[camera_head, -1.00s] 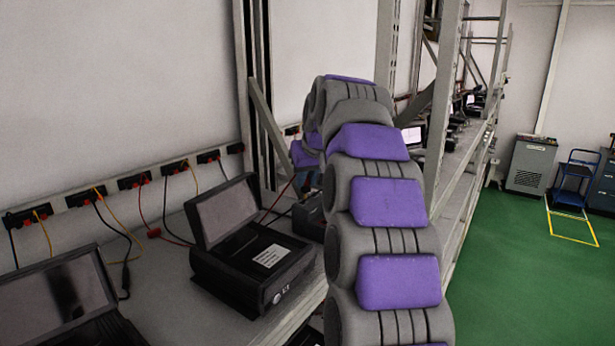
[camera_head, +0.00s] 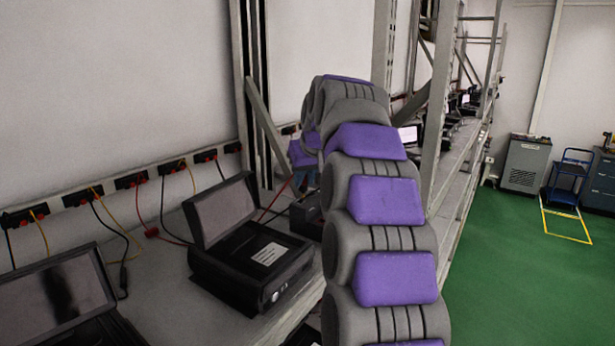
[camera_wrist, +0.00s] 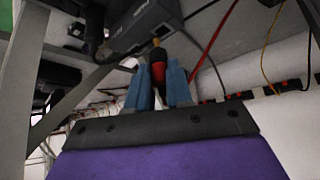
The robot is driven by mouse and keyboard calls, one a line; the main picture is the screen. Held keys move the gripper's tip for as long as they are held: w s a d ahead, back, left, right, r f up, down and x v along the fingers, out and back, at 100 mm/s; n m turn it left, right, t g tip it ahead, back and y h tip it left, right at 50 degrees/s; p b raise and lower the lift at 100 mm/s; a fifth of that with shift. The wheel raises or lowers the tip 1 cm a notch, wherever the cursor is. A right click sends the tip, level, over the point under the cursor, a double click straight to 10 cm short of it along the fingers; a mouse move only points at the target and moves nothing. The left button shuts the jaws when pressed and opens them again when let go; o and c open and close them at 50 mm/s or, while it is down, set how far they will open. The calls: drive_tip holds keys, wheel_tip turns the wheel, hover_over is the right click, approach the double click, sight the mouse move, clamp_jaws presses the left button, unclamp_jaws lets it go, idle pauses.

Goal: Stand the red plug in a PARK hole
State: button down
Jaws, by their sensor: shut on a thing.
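In the wrist view, my gripper (camera_wrist: 158,68) has its two blue fingers shut on the red plug (camera_wrist: 157,60). The plug stands between the fingers with its yellowish tip pointing away from my palm, close to a dark device (camera_wrist: 142,22). A red lead (camera_wrist: 213,42) runs off from beside the right finger. I cannot tell whether the tip touches anything. No PARK hole or label can be made out.
Black testers with raised lids, one (camera_head: 250,268) in the middle, stand on the grey bench (camera_head: 165,290). A socket rail (camera_head: 83,198) with several coloured leads runs along the wall. Rack uprights (camera_head: 245,90) stand close to my arm.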

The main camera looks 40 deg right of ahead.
drive_tip(key=shift+a, duration=0.55)
drive_tip(key=shift+a+r, duration=0.1)
drive_tip(key=shift+a, duration=0.35)
drive_tip(key=shift+d+f, duration=0.2)
drive_tip(key=shift+d, duration=0.35)
idle(0.6)
drive_tip(key=shift+a+f+b, duration=0.1)
drive_tip(key=shift+f+b, duration=0.9)
drive_tip(key=shift+f, duration=0.2)
idle(1.6)
drive_tip(key=c, duration=0.5)
unclamp_jaws()
drive_tip(key=shift+c, duration=0.2)
